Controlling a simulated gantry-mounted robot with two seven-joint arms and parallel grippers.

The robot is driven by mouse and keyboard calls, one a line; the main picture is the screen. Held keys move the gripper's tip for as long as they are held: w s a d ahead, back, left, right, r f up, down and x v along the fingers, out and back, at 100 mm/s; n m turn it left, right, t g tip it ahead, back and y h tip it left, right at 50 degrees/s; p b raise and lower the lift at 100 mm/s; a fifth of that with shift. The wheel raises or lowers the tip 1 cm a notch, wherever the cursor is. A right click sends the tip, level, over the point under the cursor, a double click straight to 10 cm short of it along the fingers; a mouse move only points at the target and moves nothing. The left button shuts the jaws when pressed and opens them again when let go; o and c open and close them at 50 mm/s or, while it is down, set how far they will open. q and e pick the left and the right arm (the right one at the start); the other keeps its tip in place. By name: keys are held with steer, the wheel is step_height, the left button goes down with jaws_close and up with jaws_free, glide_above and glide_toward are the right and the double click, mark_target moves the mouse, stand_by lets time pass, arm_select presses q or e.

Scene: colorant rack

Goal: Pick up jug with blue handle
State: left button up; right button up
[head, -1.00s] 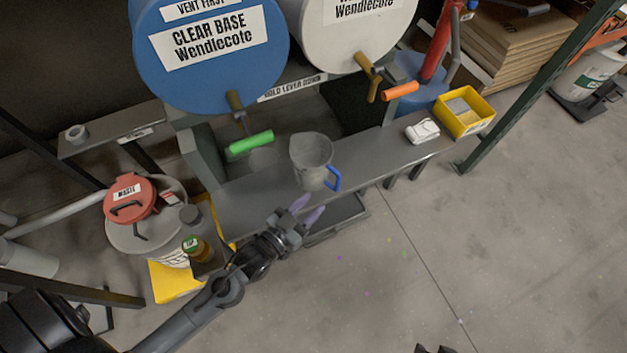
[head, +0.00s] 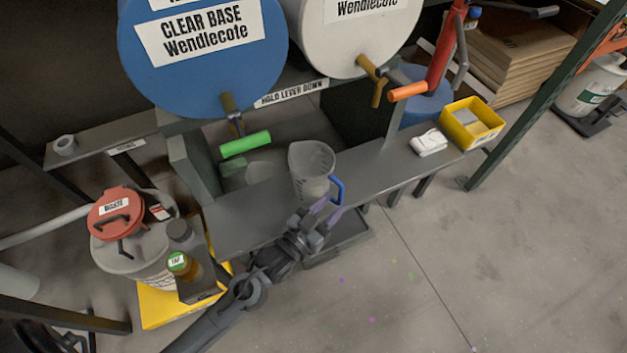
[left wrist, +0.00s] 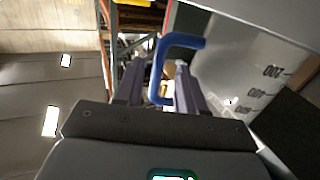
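The jug (head: 309,160) is a translucent grey measuring jug with a blue handle (head: 337,190). It stands upright on the grey shelf (head: 262,212) below the two drums. My left gripper (head: 328,211) is at the handle, on the near side of the jug. In the left wrist view the blue handle (left wrist: 158,72) lies between the two spread fingers of my left gripper (left wrist: 157,75), with gaps visible beside it. The jug's wall with volume marks (left wrist: 235,75) is right of the fingers. My right gripper is not in view.
A blue drum (head: 205,70) with a green lever (head: 245,143) and a white drum (head: 350,40) with an orange lever (head: 408,91) hang above the shelf. A white device (head: 428,142) and yellow bin (head: 472,122) are right. A waste bucket (head: 135,245) stands left.

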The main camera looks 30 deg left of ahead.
mark_target(339, 200)
arm_select(q)
steer(key=shift+w+d+b, duration=0.25)
steer(key=shift+w+b, duration=0.1)
steer(key=shift+w, duration=0.6)
steer(key=shift+w+d+b, duration=0.2)
steer(key=shift+w+b, duration=0.15)
steer(key=shift+w, duration=0.6)
steer(key=shift+s, duration=0.1)
jaws_close()
